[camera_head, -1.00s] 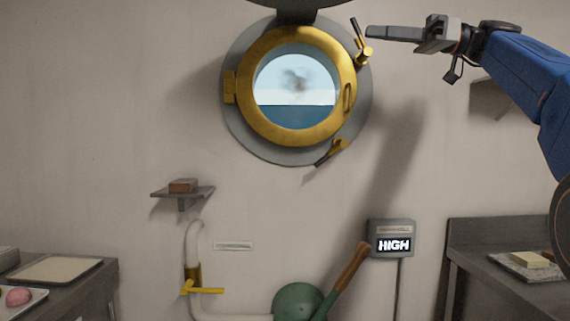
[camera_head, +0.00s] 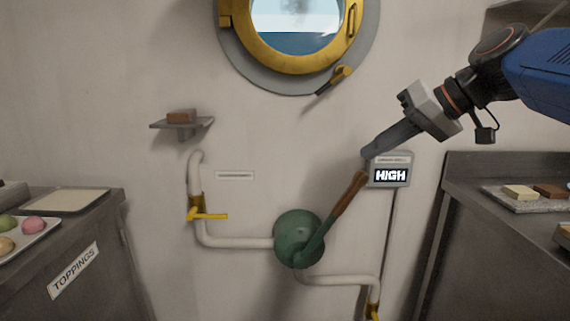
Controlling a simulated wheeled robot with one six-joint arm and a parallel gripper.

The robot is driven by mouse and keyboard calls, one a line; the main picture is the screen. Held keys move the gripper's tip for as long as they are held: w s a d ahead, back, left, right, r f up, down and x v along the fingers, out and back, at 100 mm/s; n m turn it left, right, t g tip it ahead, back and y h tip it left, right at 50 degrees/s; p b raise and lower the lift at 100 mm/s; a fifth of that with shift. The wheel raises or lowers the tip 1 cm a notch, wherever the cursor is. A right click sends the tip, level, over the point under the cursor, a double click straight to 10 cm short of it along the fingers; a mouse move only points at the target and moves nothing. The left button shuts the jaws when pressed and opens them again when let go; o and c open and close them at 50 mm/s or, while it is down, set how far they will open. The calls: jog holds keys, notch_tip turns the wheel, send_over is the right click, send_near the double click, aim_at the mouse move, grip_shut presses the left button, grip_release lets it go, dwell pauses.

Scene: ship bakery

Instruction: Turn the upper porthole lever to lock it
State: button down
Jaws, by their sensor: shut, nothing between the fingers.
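The brass porthole (camera_head: 340,55) with its grey wall ring is at the top of the view, its upper part cut off by the frame edge. The upper lever is out of view now. The lower lever (camera_head: 333,81), with a dark handle on a brass pivot, sits at the ring's lower right and points down-left. My gripper (camera_head: 368,153) is shut and empty. It is below and right of the porthole, pointing down-left, near the top of the pump's brown handle and the display box. I cannot tell whether it touches either.
A green pump (camera_head: 299,238) with a long brown-ended handle (camera_head: 349,193) joins white pipes with a yellow valve (camera_head: 209,215). A grey display box (camera_head: 390,178) reads HIGH. A small shelf (camera_head: 182,125) holds a brown block. Counters stand left (camera_head: 95,225) and right (camera_head: 465,165).

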jog(key=s+d+f+m+h, duration=0.1)
jog(key=s+d+f+h, duration=0.1)
jog(key=s+f, duration=0.3)
jog(key=s+d+f+m+h, duration=0.1)
jog(key=s+f, duration=0.4)
jog(key=f, duration=0.8)
jog(key=shift+d+f+g+h, duration=0.35)
jog(key=shift+d+h, duration=0.35)
jog(key=shift+d, duration=0.3)
jog(key=c, duration=2.2)
grip_release()
jog(key=s+d+f+h, duration=0.1)
jog(key=s+d+f, duration=0.1)
jog(key=s+f, duration=0.2)
jog(key=s+d+f+m+h, duration=0.1)
jog(key=s+d+f+h, duration=0.1)
jog(key=f, duration=0.7)
jog(key=shift+s+d, duration=0.75)
jog(key=shift+s, duration=0.2)
jog(key=o, duration=0.4)
jog(key=shift+d+f, duration=0.1)
jog(key=shift+f, duration=0.05)
